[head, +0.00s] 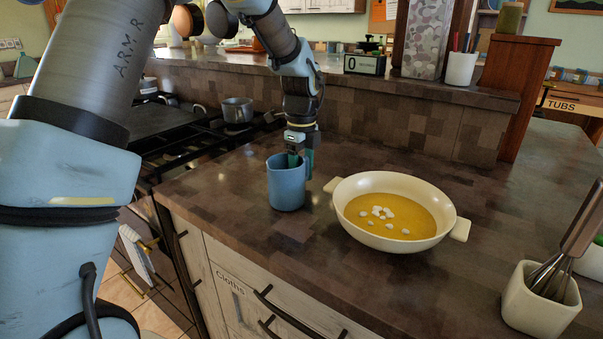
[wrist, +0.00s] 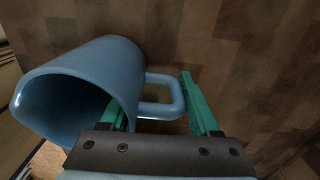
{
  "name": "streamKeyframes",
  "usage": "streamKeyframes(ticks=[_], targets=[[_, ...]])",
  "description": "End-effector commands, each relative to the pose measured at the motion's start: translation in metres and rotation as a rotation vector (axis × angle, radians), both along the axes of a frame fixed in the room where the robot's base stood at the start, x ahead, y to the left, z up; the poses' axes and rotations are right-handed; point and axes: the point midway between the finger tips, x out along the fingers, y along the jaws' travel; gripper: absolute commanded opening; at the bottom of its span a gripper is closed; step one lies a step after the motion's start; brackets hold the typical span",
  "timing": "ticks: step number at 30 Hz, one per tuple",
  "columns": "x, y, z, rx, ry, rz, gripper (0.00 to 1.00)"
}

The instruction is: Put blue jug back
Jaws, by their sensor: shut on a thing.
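The blue jug (head: 286,186) is upright at the counter's left part, near the stove. I cannot tell whether its base touches the counter. My gripper (head: 301,158) points down at the jug's right side, at the handle. In the wrist view the jug (wrist: 85,85) is open-mouthed and looks empty, as far as its inside shows. Its handle lies between the two green fingers of my gripper (wrist: 158,95), which is shut on the jug. Part of the left finger is hidden by the jug.
A cream two-handled pan (head: 372,183) of yellow soup with white bits stands close to the jug's right. A white pot with a whisk (head: 541,300) is at the front right. A metal saucepan (head: 237,110) is on the stove (head: 160,130). A raised ledge (head: 430,90) runs behind.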

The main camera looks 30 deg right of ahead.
Motion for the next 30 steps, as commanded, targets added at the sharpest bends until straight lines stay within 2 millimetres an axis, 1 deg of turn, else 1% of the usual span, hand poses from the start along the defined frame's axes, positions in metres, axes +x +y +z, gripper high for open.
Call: streamKeyframes(ticks=[5, 9, 10, 17, 18, 25, 28, 30], targets=[[0.0, 0.0, 0.0, -0.001, -0.001, 0.0, 0.0], [0.0, 0.0, -0.003, -0.001, -0.001, 0.0, 0.0], [0.0, 0.0, -0.003, -0.001, -0.001, 0.0, 0.65], [0.0, 0.0, -0.002, 0.0, 0.0, 0.0, 0.91], [0.0, 0.0, -0.002, 0.0, 0.0, 0.0, 0.93], [0.0, 0.0, -0.001, -0.001, -0.001, 0.0, 0.93], [0.0, 0.0, 0.004, -0.002, -0.001, 0.001, 0.93], [0.001, -0.001, 0.013, -0.004, -0.003, 0.001, 0.93]])
